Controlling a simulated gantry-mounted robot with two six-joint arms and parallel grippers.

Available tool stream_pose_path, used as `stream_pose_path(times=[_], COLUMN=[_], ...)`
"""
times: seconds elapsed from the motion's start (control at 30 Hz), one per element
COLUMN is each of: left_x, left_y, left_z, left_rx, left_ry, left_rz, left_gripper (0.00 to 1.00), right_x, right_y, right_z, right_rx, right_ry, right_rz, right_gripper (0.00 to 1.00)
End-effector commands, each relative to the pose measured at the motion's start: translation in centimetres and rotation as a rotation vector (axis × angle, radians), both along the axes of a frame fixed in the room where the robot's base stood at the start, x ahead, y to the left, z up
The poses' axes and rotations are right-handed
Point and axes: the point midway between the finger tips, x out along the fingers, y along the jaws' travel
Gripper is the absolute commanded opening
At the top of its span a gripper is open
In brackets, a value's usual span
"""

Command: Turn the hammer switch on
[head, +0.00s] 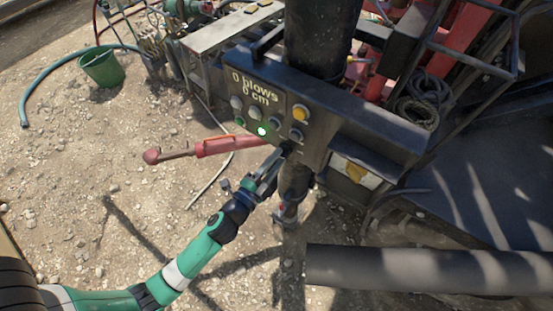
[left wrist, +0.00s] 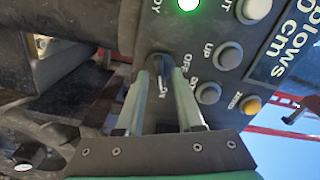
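The black control panel (head: 318,142) carries the hammer switch (left wrist: 162,88), a small dark lever with OFF and ON lettering beside it in the left wrist view. My left gripper (head: 279,158) reaches the panel's lower edge. In the left wrist view its two fingers (left wrist: 161,92) stand apart on either side of the lever; whether they touch it I cannot tell. In the head view the gripper and shadow hide the switch. A green light (head: 262,131) glows on the panel; it also shows in the left wrist view (left wrist: 188,4). My right gripper is not seen.
The panel display (head: 257,88) reads "0 blows 0 cm". Several grey buttons and a yellow button (head: 300,113) sit near the switch. A red cylinder (head: 225,145) lies behind my gripper. A green bucket (head: 101,68) stands on the gravel. A thick dark pipe (head: 430,269) lies at right.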

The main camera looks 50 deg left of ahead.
Motion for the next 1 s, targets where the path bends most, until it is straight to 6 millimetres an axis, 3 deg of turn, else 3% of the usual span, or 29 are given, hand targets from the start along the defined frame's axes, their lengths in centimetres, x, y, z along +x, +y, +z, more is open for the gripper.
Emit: stream_pose_path(times=[0.4,0.8,1.0], left_x=[-0.7,-9.1,-11.2], left_y=[-0.2,-2.1,-2.6], left_z=[-0.2,-0.6,-0.2], left_rx=[-0.002,0.000,-0.002], left_ry=[0.001,0.002,0.000], left_rz=[0.001,-0.003,0.000], left_gripper=[0.45,0.45,0.45], right_x=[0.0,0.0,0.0], right_y=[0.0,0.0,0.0], right_z=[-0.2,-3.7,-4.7], right_rx=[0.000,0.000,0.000], right_ry=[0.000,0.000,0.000], right_rz=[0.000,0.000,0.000], right_gripper=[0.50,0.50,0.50])
